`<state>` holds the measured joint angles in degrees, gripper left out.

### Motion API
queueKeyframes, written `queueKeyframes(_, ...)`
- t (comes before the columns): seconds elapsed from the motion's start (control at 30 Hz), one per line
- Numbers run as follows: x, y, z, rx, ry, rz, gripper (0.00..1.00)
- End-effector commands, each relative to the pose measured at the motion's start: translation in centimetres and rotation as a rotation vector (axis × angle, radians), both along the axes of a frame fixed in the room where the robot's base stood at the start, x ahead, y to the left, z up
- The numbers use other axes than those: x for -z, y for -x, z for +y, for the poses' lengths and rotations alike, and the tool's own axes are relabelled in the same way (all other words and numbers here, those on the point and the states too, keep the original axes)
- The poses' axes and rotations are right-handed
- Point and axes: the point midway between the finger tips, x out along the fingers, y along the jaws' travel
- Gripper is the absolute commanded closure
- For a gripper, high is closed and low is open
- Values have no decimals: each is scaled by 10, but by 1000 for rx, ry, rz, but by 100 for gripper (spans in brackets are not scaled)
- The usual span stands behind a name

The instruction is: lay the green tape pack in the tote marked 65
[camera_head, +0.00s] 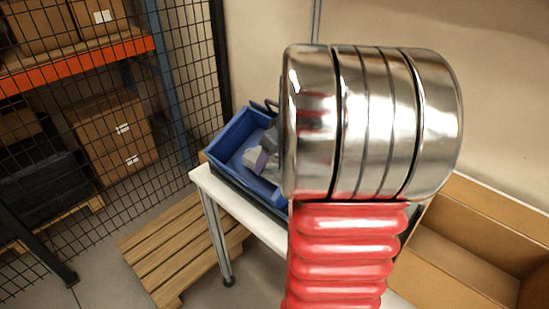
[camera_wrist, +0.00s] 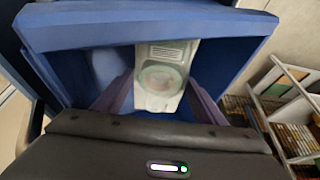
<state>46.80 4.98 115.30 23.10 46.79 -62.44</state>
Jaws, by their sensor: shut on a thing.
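My gripper (camera_wrist: 160,98) is shut on a pale, clear-looking tape pack (camera_wrist: 168,68) with a grey-green ring and a printed label. The pack lies between the purple finger pads in the wrist view. Behind and around it are the walls of a blue tote (camera_wrist: 130,22). In the head view the blue tote (camera_head: 230,136) stands on a white table, and my gripper (camera_head: 262,160) with the pack (camera_head: 251,157) shows inside its outline. My arm hides the tote's right part. I cannot tell whether the pack touches the tote's floor. No number is readable on the tote.
The white table (camera_head: 205,182) has its left edge near the tote. A wooden pallet (camera_head: 180,245) lies on the floor below. An open cardboard box (camera_head: 465,255) stands at right. A white divided rack (camera_wrist: 278,95) with several items is right of the tote. Mesh fencing stands at left.

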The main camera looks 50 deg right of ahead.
Motion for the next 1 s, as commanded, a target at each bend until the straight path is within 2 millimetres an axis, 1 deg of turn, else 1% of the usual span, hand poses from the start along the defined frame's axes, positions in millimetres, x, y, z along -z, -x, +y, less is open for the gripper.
queueKeyframes(0.97, 14, 0, 0, 0, 1, -1, 62)
queueKeyframes(1.0, 15, 0, 0, 1, 1, -1, 32)
